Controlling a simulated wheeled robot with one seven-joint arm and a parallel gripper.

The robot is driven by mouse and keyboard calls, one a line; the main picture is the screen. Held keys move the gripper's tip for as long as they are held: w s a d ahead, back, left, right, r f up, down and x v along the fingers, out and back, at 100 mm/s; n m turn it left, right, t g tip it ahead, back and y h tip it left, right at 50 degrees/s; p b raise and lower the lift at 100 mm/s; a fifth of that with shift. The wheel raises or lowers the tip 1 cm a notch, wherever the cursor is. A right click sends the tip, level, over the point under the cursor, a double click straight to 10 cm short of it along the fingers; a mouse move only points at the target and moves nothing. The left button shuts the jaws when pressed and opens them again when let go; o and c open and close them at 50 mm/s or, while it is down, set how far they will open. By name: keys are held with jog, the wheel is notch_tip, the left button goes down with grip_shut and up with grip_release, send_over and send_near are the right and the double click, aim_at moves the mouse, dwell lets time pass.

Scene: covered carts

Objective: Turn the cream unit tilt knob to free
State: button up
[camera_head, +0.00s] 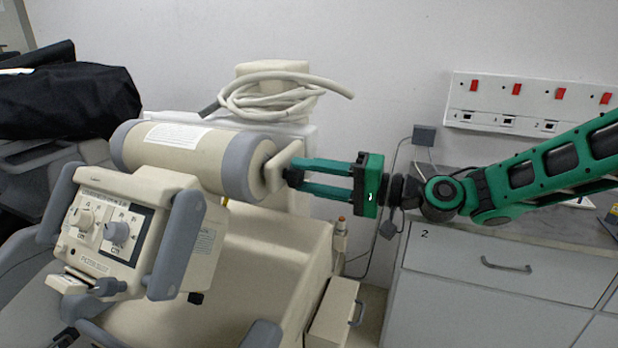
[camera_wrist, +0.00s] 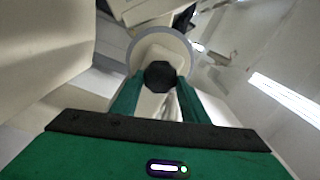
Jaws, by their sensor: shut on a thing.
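The cream unit (camera_head: 170,145) has a long cream cylinder with grey end bands. Its tilt knob (camera_head: 278,163) is a cream flat-barred handle on the cylinder's right end. My green gripper (camera_head: 292,175) reaches in from the right, its two fingers shut on the knob. In the wrist view, my gripper (camera_wrist: 160,85) points at the grey-rimmed round end (camera_wrist: 163,38) of the cylinder. The dark fingertips hide much of the knob there. I cannot read any tilt marking near the knob.
A control box (camera_head: 125,230) with two dials and grey handles hangs in front of the cylinder. A coiled cream hose (camera_head: 265,100) lies behind. A grey drawer cabinet (camera_head: 490,285) stands at the right below my arm. A black cover (camera_head: 65,100) lies at the left.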

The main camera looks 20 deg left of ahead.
jog(key=shift+d+f, duration=0.1)
jog(key=shift+f, duration=0.25)
jog(key=o, duration=0.8)
jog(key=shift+o, duration=1.4)
jog(key=shift+r, duration=0.15)
jog(key=d, duration=1)
jog(key=shift+s+d, duration=0.35)
